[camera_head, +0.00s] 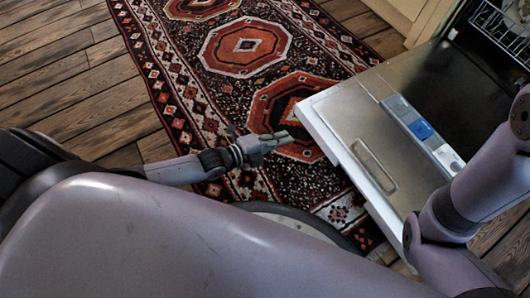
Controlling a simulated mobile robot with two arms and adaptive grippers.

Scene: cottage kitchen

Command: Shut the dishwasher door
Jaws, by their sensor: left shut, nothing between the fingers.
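The dishwasher door (350,113) is folded down open, its steel inner face up, with a detergent dispenser and a blue tablet (420,129) on it. The dishwasher's dark opening with a rack (497,27) shows at the top right. My left gripper (285,138) is shut and empty, over the rug just left of the door's white outer edge; I see a gap between them. My right arm crosses the door's lower right part and hides some of it. My right gripper is out of view.
A patterned red and black rug (205,75) lies on the plank floor (70,75) left of the door. A cream cabinet (398,14) stands beside the dishwasher at the top. The rug and floor on the left are clear.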

